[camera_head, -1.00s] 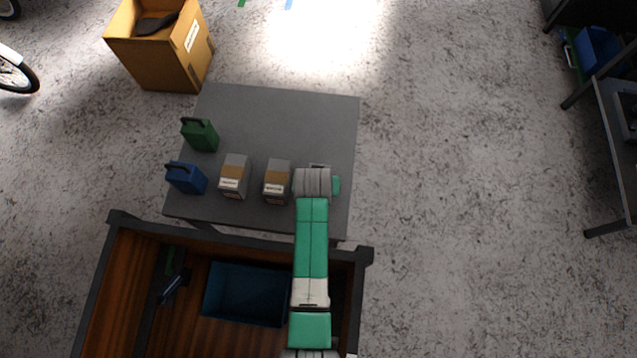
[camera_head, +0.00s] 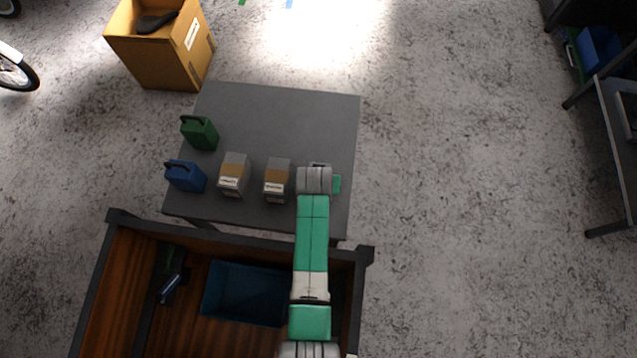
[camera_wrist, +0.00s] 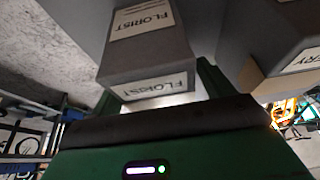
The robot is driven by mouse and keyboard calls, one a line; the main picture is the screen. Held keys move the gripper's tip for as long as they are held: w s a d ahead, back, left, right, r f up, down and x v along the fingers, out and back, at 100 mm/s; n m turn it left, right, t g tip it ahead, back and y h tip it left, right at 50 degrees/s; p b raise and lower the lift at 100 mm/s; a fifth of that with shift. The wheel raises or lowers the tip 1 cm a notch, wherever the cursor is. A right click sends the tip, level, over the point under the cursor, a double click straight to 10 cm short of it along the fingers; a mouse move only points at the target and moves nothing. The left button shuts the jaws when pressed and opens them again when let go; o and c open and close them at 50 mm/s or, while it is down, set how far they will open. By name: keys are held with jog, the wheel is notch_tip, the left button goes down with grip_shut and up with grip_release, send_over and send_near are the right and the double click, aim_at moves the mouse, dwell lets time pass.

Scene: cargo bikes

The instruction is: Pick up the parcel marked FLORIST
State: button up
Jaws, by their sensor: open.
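In the head view two such parcels stand on the grey table. The right one (camera_head: 277,181), just left of my gripper (camera_head: 318,180), seems to be FLORIST; its print is too small to read. Another parcel (camera_wrist: 285,45), label ending in "ERY", is close by; it seems the left one (camera_head: 234,176).
A blue can (camera_head: 186,177) and a green can (camera_head: 201,134) stand left on the table (camera_head: 280,115). A wooden cargo box (camera_head: 120,290) with a blue bin (camera_head: 240,292) is in front. A cardboard box (camera_head: 165,50) stands behind. The table's back right is clear.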

jog(key=c, duration=1.3)
notch_tip(320, 180, up, 11)
jog(key=shift+f+p, duration=0.2)
jog(key=shift+p, duration=0.25)
